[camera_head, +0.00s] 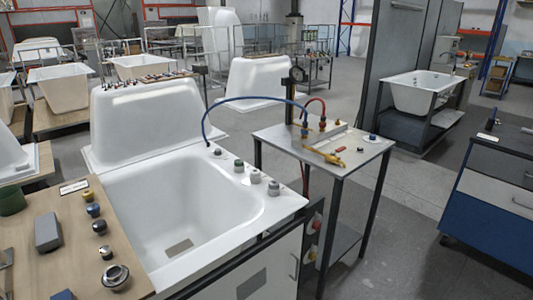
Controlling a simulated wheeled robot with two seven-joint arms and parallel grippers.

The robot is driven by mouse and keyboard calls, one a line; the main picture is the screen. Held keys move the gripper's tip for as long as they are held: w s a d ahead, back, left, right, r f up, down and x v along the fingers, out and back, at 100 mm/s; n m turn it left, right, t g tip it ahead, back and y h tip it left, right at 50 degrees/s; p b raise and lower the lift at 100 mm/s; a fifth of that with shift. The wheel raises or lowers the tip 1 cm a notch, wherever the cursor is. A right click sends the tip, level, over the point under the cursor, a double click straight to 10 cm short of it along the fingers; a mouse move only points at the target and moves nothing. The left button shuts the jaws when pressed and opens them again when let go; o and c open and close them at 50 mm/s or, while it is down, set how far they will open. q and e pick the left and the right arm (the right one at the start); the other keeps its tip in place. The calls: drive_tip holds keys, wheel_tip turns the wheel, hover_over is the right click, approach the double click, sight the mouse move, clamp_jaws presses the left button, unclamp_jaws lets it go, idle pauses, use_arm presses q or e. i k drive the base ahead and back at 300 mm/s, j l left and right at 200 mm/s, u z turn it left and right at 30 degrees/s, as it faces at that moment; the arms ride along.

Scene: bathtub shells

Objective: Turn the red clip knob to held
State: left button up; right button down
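I cannot pick out the red clip knob for certain. Small dark knobs with a reddish one (317,224) among them sit on the panel under the front left side of the steel side table (368,160). A red hose (316,100) arches over that table to fittings beside a dark gauge (298,75). A yellow tool (328,155) lies on the tabletop. No marking for held is readable. Neither of my grippers is in view.
A white tub shell (178,206) fills the centre, with several grey and green-topped knobs (255,176) on its right rim. A wooden board (68,228) with knobs and a grey block stands front left. A blue cabinet (490,220) stands right. Grey floor (405,235) is clear between table and cabinet.

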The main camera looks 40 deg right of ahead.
sight(316, 225)
drive_tip(key=z, duration=1.7)
